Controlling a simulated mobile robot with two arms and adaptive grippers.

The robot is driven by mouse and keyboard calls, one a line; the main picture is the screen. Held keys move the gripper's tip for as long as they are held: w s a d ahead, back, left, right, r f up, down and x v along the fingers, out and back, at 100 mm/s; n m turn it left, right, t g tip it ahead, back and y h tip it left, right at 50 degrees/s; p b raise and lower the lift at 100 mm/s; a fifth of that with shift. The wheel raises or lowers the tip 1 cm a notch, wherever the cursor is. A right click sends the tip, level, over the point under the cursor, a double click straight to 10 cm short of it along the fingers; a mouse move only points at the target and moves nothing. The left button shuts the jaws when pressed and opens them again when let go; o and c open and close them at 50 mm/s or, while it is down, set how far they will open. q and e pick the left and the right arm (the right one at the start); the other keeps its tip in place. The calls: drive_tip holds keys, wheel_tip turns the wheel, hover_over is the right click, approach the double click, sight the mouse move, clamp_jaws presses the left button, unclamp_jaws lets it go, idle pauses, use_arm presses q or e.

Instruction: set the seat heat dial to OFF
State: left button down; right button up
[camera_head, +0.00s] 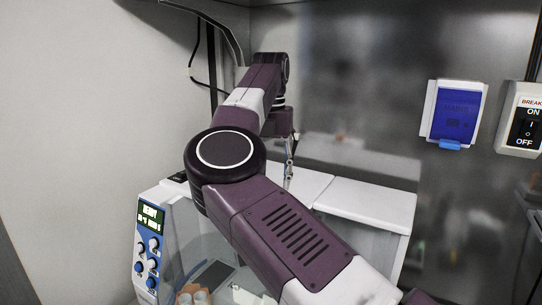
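A white machine (370,205) stands at the back. Its blue control panel (147,226) faces the left front and carries a lit display (151,214) reading READY above several small knobs (154,244). The knob labels are too small to read, so I cannot tell which knob is the seat heat dial or how it is set. My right arm comes in from the lower right and crosses over the machine. My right gripper (289,166) hangs partly hidden behind the arm, right of and apart from the panel. Its fingers are too small to judge. My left gripper is out of view.
A blue-covered switch box (455,112) and a breaker box (524,120) marked ON and OFF are on the metal back wall. Pale cups (195,297) and a dark flat item (215,275) are low in front. Space left of the panel is clear.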

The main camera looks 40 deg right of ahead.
wheel_tip(320, 180, up, 9)
drive_tip(key=shift+r, duration=0.15)
idle(0.8)
